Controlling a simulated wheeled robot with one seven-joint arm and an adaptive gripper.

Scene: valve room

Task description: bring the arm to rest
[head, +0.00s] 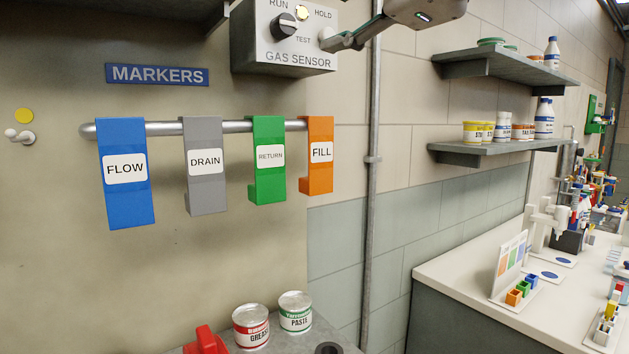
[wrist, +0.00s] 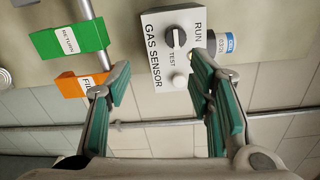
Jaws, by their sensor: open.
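My gripper (head: 345,38) is at the top of the head view, in front of the wall and beside the right edge of the gas sensor box (head: 285,45). In the wrist view my gripper (wrist: 160,82) has its two green-padded fingers spread wide with nothing between them. The gas sensor box (wrist: 174,45) shows beyond the fingertips, with a dark knob (wrist: 175,37) and a pale button. I cannot tell whether a finger touches the box. Most of my arm is outside the head view.
Blue FLOW (head: 126,195), grey DRAIN (head: 206,195), green RETURN (head: 268,185) and orange FILL (head: 318,178) markers hang on a wall rail. A vertical pipe (head: 372,200) runs right of them. Shelves (head: 505,66) and a white counter (head: 450,275) stand right. Cans (head: 251,330) stand below.

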